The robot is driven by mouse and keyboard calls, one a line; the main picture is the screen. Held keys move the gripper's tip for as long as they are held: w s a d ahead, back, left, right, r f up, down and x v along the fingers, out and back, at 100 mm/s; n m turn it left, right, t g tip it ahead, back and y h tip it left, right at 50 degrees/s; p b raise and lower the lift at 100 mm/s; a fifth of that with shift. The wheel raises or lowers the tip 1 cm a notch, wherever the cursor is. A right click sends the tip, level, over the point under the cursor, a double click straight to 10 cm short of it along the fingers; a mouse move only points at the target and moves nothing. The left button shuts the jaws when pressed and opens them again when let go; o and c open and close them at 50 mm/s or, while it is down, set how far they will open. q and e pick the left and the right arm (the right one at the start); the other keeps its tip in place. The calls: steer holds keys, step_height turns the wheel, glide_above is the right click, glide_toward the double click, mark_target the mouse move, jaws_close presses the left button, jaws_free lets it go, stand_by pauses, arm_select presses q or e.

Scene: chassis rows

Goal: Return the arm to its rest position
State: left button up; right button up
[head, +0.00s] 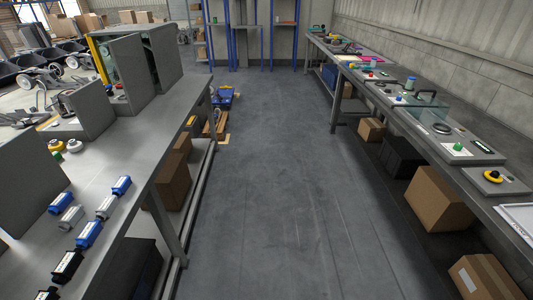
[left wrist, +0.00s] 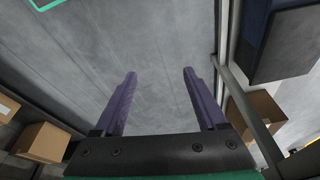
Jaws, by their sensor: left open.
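My left gripper (left wrist: 160,78) shows in the left wrist view. Its two purple fingers stand apart with nothing between them. Bare grey floor lies beyond the fingertips. No arm or gripper of mine shows in the head view, and my right gripper is not seen in either view.
A grey bench (head: 140,150) on the left carries blue, grey and black units (head: 88,233) near its edge. A long bench (head: 455,165) on the right carries several boards. Cardboard boxes (head: 437,199) stand under it. Blue shelving (head: 240,30) stands at the far end.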

arm_select(q)
steer(key=s+f, duration=0.5)
steer(key=f, duration=0.9)
steer(key=s+a+f+g, duration=0.1)
steer(key=s+f, duration=0.4)
steer(key=s, duration=0.2)
steer(key=s+a+f, duration=0.2)
steer(key=s+f, duration=0.3)
steer(key=s, duration=0.2)
steer(key=shift+s+f+g, duration=0.3)
steer(key=shift+s+g, duration=0.1)
steer(key=shift+a, duration=0.1)
